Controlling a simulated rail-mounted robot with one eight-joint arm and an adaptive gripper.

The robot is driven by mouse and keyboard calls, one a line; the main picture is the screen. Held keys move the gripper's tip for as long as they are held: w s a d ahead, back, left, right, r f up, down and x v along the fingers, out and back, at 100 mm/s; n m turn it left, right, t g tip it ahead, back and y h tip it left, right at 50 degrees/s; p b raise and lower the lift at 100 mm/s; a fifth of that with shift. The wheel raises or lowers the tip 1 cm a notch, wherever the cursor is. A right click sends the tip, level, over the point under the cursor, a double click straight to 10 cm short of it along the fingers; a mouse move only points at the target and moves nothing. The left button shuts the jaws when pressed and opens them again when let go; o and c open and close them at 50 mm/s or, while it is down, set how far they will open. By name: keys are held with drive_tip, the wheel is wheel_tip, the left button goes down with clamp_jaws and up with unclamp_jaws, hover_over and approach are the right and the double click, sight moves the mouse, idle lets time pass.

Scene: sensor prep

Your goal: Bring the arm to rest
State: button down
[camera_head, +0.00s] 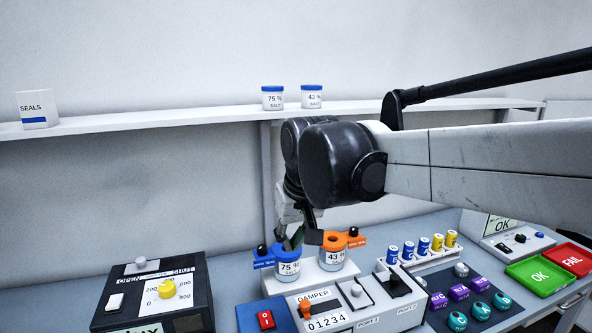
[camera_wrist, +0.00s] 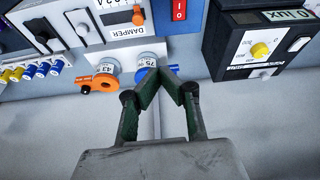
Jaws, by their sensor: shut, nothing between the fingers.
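My gripper (camera_head: 297,238) hangs from the arm, pointing down, just above or behind the blue-collared 75 % jar (camera_head: 288,268) in the head view. In the wrist view my gripper (camera_wrist: 167,75) has its green-padded fingertips together and nothing between them. The fingers overlap the 75 % jar (camera_wrist: 149,63) in the picture and hide part of it; I cannot tell whether they touch. An orange-collared 43 % jar (camera_head: 332,260) stands beside it, also at left in the wrist view (camera_wrist: 104,72). My arm reaches in from the right.
A shelf (camera_head: 180,115) behind holds two blue-lidded jars (camera_head: 291,98) and a SEALS box (camera_head: 38,108). A black OPEN/SHUT box (camera_head: 155,295) stands left. A DAMPER panel (camera_head: 350,305), a rack of blue and yellow vials (camera_head: 422,246), and OK (camera_head: 541,275) and FAIL (camera_head: 568,259) trays fill the right.

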drive_tip(key=s+d+f+m+t+b, duration=0.1)
drive_tip(key=s+d+f+m+b, duration=0.1)
drive_tip(key=s+d+f, duration=0.4)
drive_tip(key=s+d+f+m+t+h+b, duration=0.1)
drive_tip(key=s+d+f+m+t+b, duration=0.1)
drive_tip(key=s+d+f, duration=0.4)
drive_tip(key=s+d, duration=0.5)
drive_tip(key=d, duration=0.3)
drive_tip(key=shift+s+d+f, duration=0.2)
drive_tip(key=shift+d+f, duration=0.2)
